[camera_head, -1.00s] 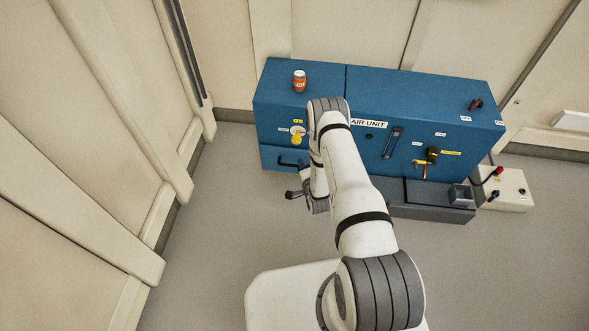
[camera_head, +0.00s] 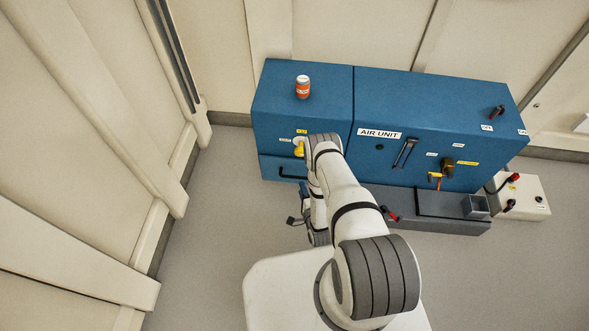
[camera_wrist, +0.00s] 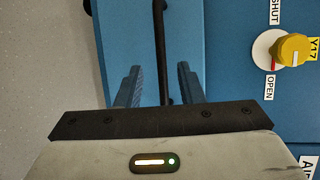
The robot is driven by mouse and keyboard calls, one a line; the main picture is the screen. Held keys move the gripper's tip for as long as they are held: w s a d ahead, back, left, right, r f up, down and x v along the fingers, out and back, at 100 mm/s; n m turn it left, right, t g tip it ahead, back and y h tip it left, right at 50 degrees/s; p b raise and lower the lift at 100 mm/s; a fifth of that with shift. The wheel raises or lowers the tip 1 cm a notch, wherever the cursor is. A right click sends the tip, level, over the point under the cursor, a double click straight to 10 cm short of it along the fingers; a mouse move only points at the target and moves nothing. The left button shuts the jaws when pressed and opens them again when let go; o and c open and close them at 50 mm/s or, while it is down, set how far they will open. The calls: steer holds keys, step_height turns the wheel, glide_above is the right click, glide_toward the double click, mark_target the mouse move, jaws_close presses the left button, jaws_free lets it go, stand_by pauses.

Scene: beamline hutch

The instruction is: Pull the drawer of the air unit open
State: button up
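The blue air unit (camera_head: 430,105) stands against the back wall. Its drawer (camera_head: 269,170) is at the lower left and looks shut in the head view. The drawer's black bar handle (camera_head: 292,177) is partly hidden by my arm. In the wrist view the drawer front (camera_wrist: 122,40) fills the middle and the handle (camera_wrist: 160,45) runs up and down the picture. My gripper (camera_wrist: 159,88) is open, with one finger on each side of the handle's line. No contact with the handle is visible. In the head view my gripper is mostly hidden behind my arm.
A yellow valve knob (camera_wrist: 292,48) with SHUT and OPEN labels sits beside the drawer. An orange-and-white can (camera_head: 303,88) stands on the unit. A grey ledge (camera_head: 435,224) and white box (camera_head: 525,197) are at the right. The floor (camera_head: 222,210) left of the drawer is clear.

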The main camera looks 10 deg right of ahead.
mark_target(298, 177)
steer(key=b+x, duration=0.2)
steer(key=x, duration=0.6)
steer(key=shift+d, duration=0.1)
steer(key=shift+c, duration=0.2)
jaws_close()
